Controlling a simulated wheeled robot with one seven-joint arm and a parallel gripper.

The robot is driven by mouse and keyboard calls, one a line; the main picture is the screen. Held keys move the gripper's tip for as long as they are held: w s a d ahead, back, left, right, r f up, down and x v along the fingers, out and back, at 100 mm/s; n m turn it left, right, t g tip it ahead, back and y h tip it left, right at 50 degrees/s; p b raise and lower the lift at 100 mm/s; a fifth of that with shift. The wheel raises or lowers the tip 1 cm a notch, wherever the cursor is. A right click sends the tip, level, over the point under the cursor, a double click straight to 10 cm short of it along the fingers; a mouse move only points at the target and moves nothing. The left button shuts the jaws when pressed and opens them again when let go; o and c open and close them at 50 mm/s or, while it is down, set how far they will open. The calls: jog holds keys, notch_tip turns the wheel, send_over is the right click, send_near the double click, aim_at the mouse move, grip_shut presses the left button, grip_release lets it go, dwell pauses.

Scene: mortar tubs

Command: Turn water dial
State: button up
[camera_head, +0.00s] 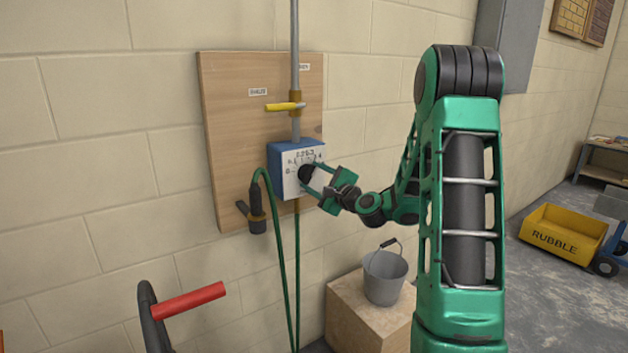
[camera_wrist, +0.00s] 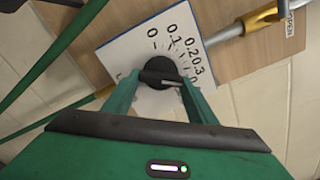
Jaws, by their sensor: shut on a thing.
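The water dial is a round black knob (camera_head: 307,173) on the white numbered face of a blue box (camera_head: 284,165), fixed to a wooden board on the wall. It also shows in the wrist view as a black knob (camera_wrist: 157,71) with a raised bar and a pale pointer line toward the lower right of the numbers. My gripper (camera_head: 314,178) is at the face from the right, its green fingers on either side of the knob. In the wrist view my gripper (camera_wrist: 158,84) is closed on the knob; the fingertips partly cover its sides and the lower scale.
A yellow-handled valve (camera_head: 284,106) sits on the pipe above the box. A green hose (camera_head: 280,250) hangs below its nozzle. A grey bucket (camera_head: 384,277) stands on a wooden box (camera_head: 350,310) below. A red-handled thing (camera_head: 188,301) is at front left.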

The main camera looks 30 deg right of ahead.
jog(key=shift+s+f+m, duration=0.1)
jog(key=shift+f+m, duration=0.2)
jog(key=shift+m, duration=0.6)
jog(key=o, duration=1.1)
jog(key=shift+c, duration=0.2)
jog(key=shift+r, duration=0.1)
jog(key=s, duration=1)
jog(key=shift+s+d, duration=0.2)
jog(key=shift+s, duration=0.1)
